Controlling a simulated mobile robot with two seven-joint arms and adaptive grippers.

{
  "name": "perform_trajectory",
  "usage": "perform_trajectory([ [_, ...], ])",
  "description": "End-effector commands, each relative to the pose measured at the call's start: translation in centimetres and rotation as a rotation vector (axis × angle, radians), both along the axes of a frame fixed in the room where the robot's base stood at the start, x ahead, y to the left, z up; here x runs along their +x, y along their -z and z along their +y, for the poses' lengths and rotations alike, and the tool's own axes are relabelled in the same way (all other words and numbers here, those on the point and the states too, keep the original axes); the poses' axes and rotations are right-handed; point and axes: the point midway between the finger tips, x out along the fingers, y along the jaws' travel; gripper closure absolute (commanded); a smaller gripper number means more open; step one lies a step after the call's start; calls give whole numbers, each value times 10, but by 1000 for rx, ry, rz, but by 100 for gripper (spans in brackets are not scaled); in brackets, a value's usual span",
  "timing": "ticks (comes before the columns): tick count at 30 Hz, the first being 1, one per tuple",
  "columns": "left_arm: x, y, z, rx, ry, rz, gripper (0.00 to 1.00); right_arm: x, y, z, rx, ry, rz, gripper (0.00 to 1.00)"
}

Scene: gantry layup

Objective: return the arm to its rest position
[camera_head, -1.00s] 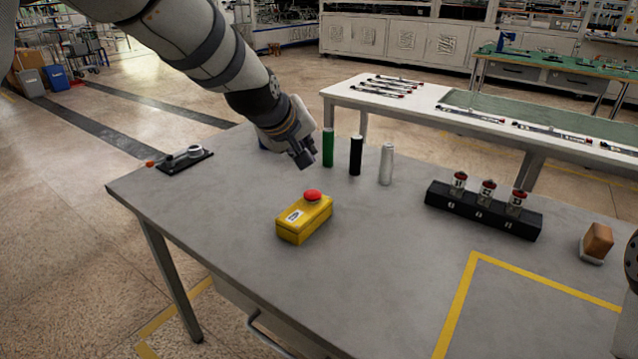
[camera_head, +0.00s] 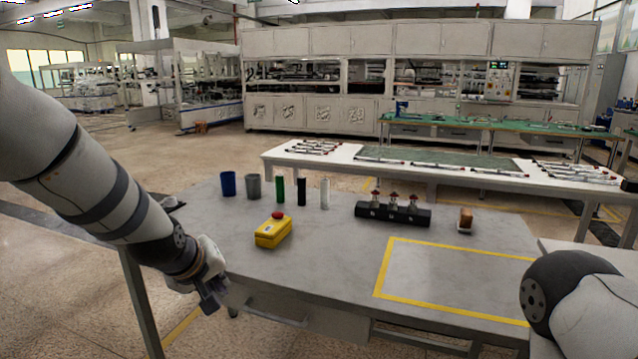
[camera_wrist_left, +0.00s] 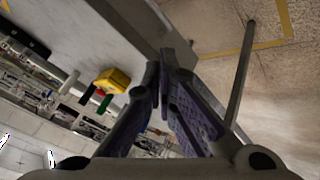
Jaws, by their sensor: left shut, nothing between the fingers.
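My left arm (camera_head: 110,195) comes in from the left in the head view. Its gripper (camera_head: 212,300) points down in front of the table's near left edge, lower left of the yellow box with the red button (camera_head: 272,232). The gripper is shut and empty, apart from everything on the table. In the left wrist view the shut fingers (camera_wrist_left: 165,90) fill the middle, with the yellow box (camera_wrist_left: 112,80) behind them to the left. My right arm (camera_head: 575,300) shows only in part at the lower right; its gripper is out of view.
The grey table (camera_head: 330,260) holds a blue cup (camera_head: 228,184), a grey cup (camera_head: 253,187), green (camera_head: 280,190), black (camera_head: 301,192) and white (camera_head: 325,193) cylinders, a black rack (camera_head: 393,214) and a brown block (camera_head: 465,220). The yellow-taped area (camera_head: 450,275) is bare.

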Motion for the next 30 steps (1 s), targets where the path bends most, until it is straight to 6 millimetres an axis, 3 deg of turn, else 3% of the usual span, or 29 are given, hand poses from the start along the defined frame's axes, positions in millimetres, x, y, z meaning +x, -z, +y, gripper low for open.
perform_trajectory([
  [1, -19, 35, 3, 24, 18, 53, 100, 1, 1, 0, 0, 0, -1, 60],
  [5, -83, 116, 11, 93, 89, 186, 100, 2, 1, 0, 0, 0, -4, 60],
  [8, -154, 175, 18, 147, 166, 308, 100, 1, 1, 0, 0, 0, -2, 60],
  [9, -188, 197, 21, 166, 202, 361, 100, 1, 1, 0, 0, 0, -2, 60],
  [13, -304, 243, 28, 212, 332, 533, 100, 1, 1, 0, 0, 0, -2, 60],
  [15, -360, 253, 32, 226, 398, 613, 100, 1, 1, 0, 0, 0, -2, 60],
  [18, -420, 254, 34, 233, 475, 696, 100, 1, 1, 0, 0, 0, -2, 60],
  [22, -455, 251, 36, 233, 524, 746, 100, 1, 1, 0, 0, 0, -3, 60],
  [30, -458, 250, 36, 234, 530, 750, 100, 1, 1, 0, 0, 0, -2, 60],
])
